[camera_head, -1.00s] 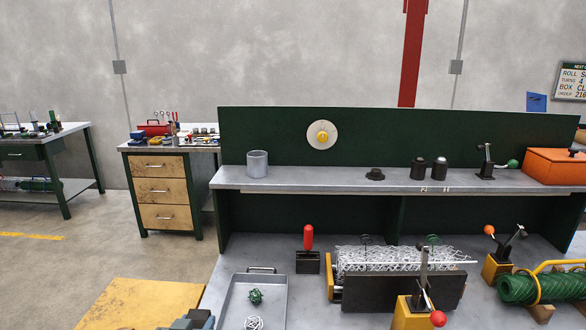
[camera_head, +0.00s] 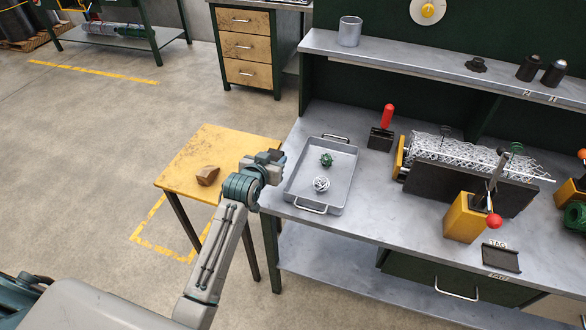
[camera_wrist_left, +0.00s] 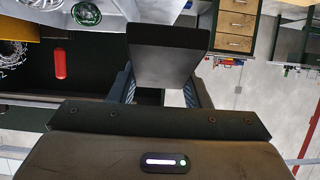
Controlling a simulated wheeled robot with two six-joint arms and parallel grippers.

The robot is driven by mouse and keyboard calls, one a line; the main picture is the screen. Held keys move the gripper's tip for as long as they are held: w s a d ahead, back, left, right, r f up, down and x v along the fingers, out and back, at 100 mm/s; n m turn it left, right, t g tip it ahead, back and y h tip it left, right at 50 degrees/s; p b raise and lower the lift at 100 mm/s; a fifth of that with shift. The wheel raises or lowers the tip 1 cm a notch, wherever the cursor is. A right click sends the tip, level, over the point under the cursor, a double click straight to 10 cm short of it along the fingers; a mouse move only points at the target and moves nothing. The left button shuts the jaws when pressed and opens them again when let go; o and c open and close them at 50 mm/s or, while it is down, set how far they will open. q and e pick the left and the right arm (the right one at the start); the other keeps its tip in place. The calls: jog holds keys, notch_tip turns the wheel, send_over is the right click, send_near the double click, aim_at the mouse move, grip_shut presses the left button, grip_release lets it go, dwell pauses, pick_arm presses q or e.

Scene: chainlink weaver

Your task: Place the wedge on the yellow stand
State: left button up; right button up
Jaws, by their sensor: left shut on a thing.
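My left gripper (camera_head: 268,158) is over the gap between the yellow stand (camera_head: 196,147) and the grey workbench, near the tray's left side. In the left wrist view its fingers are shut on a dark, tapered block (camera_wrist_left: 168,45), which looks like the wedge. The block sticks out beyond the fingers and its lower end is hidden between them. In the head view the gripper's small size leaves the block hard to make out. The yellow stand is a low worn table left of the workbench. My right gripper is out of view.
A brown angular chunk (camera_head: 208,175) lies on the stand near its front; the rest of the top is clear. A grey tray (camera_head: 299,182) holds a green and a white wire ball. A red-handled tool (camera_head: 387,118) and a wire-mesh jig (camera_head: 470,184) stand further right.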

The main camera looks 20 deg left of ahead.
pick_arm(q)
jog(key=shift+f+p, duration=0.55)
jog(key=shift+f, duration=2.85)
jog(key=shift+f, duration=0.2)
jog(key=o, duration=0.9)
jog(key=shift+r, duration=0.1)
